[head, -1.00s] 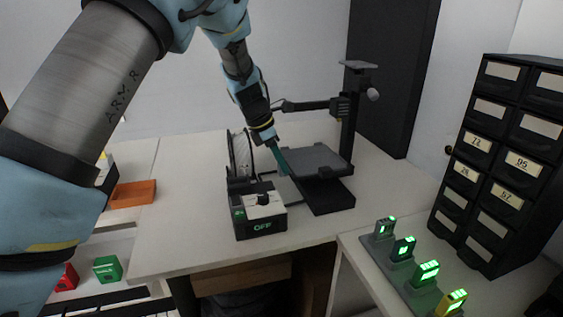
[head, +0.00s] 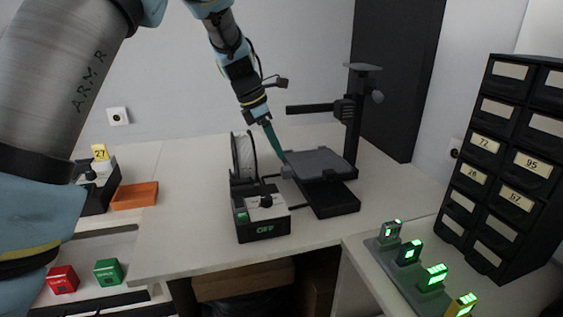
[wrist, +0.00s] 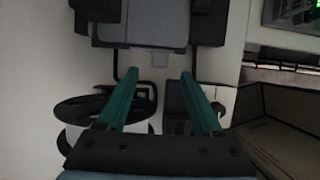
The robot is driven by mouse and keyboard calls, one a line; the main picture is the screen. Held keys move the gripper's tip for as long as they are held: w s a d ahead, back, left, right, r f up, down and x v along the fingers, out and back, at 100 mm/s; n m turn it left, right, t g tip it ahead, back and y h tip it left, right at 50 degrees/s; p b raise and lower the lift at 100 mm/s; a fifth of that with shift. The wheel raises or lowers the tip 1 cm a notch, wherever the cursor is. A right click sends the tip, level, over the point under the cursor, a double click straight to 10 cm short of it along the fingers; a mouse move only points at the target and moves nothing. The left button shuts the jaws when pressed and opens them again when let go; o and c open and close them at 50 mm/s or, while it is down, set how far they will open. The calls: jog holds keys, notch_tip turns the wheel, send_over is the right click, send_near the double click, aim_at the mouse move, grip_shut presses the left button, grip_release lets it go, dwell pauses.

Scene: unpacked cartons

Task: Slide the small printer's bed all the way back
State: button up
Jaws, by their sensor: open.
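The small printer has a dark base (head: 335,203), an upright column at its right rear and a flat grey bed (head: 320,163). In the wrist view the bed (wrist: 145,28) spans the top, with a small grey tab (wrist: 160,60) on its near edge. My gripper (head: 282,156) is at the bed's near left edge, its green fingers pointing down. In the wrist view my gripper (wrist: 158,76) is open and empty, its fingers spread wider than the tab. Contact with the bed cannot be told.
A control box (head: 262,222) reading OFF stands in front of the printer, with a spool (head: 244,155) behind it. A black drawer cabinet (head: 505,155) and a strip of green-lit modules (head: 410,265) are at right. An orange tray (head: 135,195) lies left. Table between is clear.

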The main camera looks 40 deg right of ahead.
aim_at(286, 168)
jog(key=shift+v, duration=1.95)
jog(key=d+f+m+p, duration=0.1)
jog(key=f+m, duration=0.2)
jog(key=m, duration=0.9)
jog(key=s+d+f+m+p, duration=0.1)
jog(key=f+m, duration=0.2)
jog(key=m, duration=0.9)
jog(key=d+f+m+p, duration=0.1)
jog(key=f+m, duration=0.3)
jog(key=m, duration=0.8)
jog(key=shift+s+d, duration=0.2)
jog(key=shift+d, duration=0.2)
